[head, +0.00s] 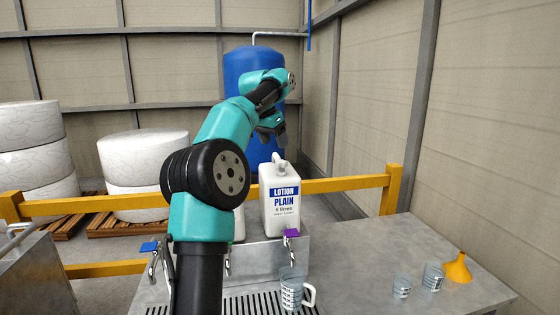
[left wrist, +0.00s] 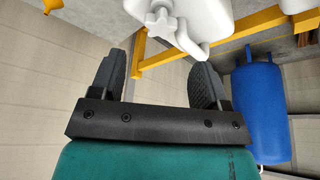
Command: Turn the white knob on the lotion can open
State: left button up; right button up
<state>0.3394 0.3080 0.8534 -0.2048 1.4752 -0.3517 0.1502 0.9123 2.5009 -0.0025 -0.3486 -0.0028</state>
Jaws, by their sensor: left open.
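The white lotion can (head: 280,212) stands upright on a metal ledge, with a blue "LOTION PLAIN" label facing the head camera. In the left wrist view, the can (left wrist: 203,20) shows at the top. Its white star-shaped knob (left wrist: 160,22) lies ahead of the fingertips, roughly centred between them. My right gripper is not in view.
A measuring jug (head: 291,288) stands on the slotted drain below the can. Two clear cups, one being (head: 402,286), and a yellow funnel (head: 457,268) stand on the right bench. A yellow rail (head: 345,183) and blue tank (head: 250,68) are behind. A purple tap handle (head: 291,233) sits below the can.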

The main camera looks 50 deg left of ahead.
aim_at(281, 162)
pick_arm(q)
jog(key=x, duration=0.8)
jog(key=shift+f, duration=0.1)
jog(key=shift+c, duration=0.3)
jog(key=c, duration=0.9)
jog(key=shift+o, duration=0.2)
